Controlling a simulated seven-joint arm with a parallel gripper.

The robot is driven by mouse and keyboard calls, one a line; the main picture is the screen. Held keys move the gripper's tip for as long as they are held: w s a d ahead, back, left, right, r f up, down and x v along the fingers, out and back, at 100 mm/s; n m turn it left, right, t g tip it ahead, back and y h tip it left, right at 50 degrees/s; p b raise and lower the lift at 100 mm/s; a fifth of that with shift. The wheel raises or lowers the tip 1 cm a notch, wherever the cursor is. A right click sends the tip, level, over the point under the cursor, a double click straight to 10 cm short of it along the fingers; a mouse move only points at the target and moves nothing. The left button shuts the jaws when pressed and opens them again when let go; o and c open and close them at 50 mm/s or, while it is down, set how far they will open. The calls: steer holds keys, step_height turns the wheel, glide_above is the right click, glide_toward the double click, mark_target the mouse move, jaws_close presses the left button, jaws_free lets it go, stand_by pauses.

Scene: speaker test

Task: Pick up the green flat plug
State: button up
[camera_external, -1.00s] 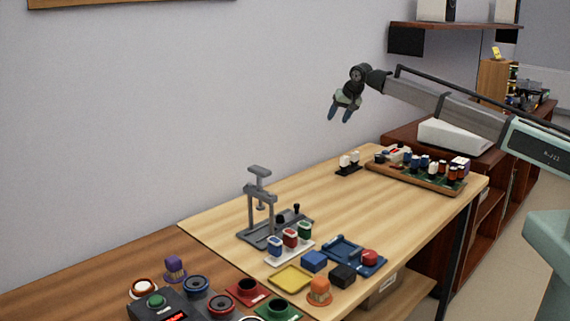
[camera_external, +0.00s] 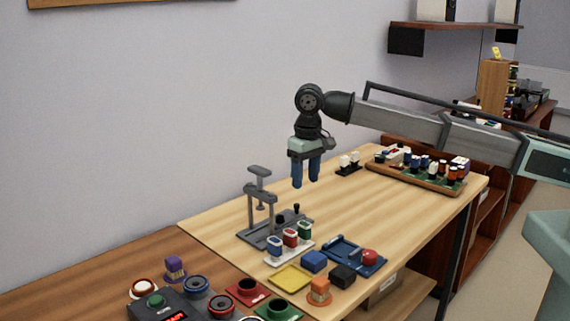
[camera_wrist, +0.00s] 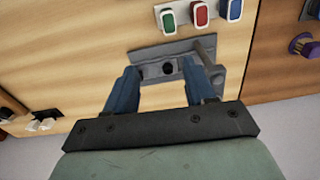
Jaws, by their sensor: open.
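The green flat plug (camera_external: 304,230) stands at the right end of a row with a red plug (camera_external: 290,238) and a blue plug (camera_external: 274,245) on a white holder (camera_external: 282,256). In the wrist view the green plug (camera_wrist: 168,20) is at the top, left of the red and blue plugs. My gripper (camera_external: 304,184) is open and empty, pointing down, high above the table behind the row. In the wrist view its blue fingers (camera_wrist: 160,85) lie apart over the grey press stand, away from the plug.
The grey press stand (camera_external: 262,205) rises just behind the plug row. Blue and black blocks (camera_external: 314,261), a blue tray (camera_external: 366,262) and a yellow tray (camera_external: 291,278) lie in front. A wooden board of parts (camera_external: 408,178) is at the far right. Bare table lies between.

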mark_target(304, 224)
steer(key=s+f, duration=0.1)
steer(key=f, duration=0.3)
steer(key=s+f, duration=0.1)
steer(key=f, duration=0.4)
steer(key=s+f, duration=0.1)
steer(key=f, duration=0.4)
steer(key=shift+a, duration=0.1)
steer(key=shift+r, duration=0.1)
steer(key=c, duration=1)
steer(key=shift+r, duration=0.1)
